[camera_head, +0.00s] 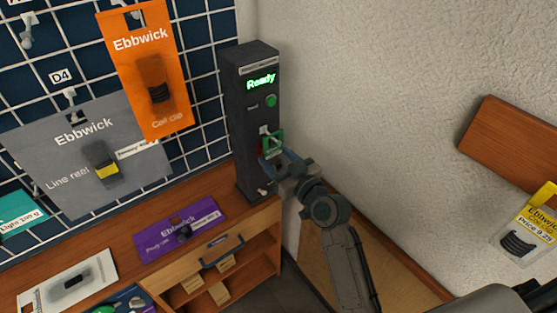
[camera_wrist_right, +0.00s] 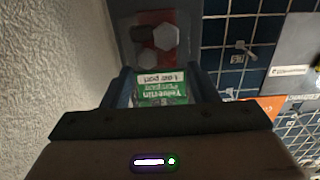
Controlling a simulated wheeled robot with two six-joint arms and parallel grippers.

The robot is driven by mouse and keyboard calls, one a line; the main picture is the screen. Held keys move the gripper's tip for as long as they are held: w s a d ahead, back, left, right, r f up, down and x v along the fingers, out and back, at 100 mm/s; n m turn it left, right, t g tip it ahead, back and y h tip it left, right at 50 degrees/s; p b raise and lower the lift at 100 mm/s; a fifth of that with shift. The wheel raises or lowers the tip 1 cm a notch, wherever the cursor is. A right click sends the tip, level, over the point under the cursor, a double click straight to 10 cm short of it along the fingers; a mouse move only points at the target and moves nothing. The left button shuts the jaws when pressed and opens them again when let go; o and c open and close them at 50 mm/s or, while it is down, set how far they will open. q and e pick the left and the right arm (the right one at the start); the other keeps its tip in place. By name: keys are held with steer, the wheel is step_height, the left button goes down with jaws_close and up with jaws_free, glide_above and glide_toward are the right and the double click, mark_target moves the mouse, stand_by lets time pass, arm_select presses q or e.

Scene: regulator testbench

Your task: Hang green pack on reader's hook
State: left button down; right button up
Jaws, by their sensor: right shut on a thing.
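The reader (camera_head: 252,110) is a tall dark post with a lit green "Ready" sign, standing at the end of the wooden counter. A small pale hook (camera_head: 264,130) shows on its front, just above the green pack (camera_head: 273,145). My right gripper (camera_head: 277,157) is shut on the green pack and holds it close in front of the reader. In the right wrist view the green pack (camera_wrist_right: 162,90) sits between the two fingers, its printing upside down, with the reader's face (camera_wrist_right: 140,18) behind it. I cannot tell whether the pack touches the hook. My left gripper is not in view.
A wire grid (camera_head: 205,60) at left carries an orange pack (camera_head: 130,60) and a grey pack (camera_head: 60,150). A purple pack (camera_head: 180,228) and a white pack (camera_head: 95,272) lie on the counter (camera_head: 120,235). A yellow-topped pack (camera_head: 530,230) is at far right, near a brown board (camera_head: 510,145).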

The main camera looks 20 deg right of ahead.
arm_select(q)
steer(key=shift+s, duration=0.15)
arm_select(e)
steer(key=o, duration=1.1)
steer(key=shift+c, duration=0.2)
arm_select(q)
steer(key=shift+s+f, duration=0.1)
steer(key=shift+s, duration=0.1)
arm_select(e)
steer(key=shift+s, duration=0.1)
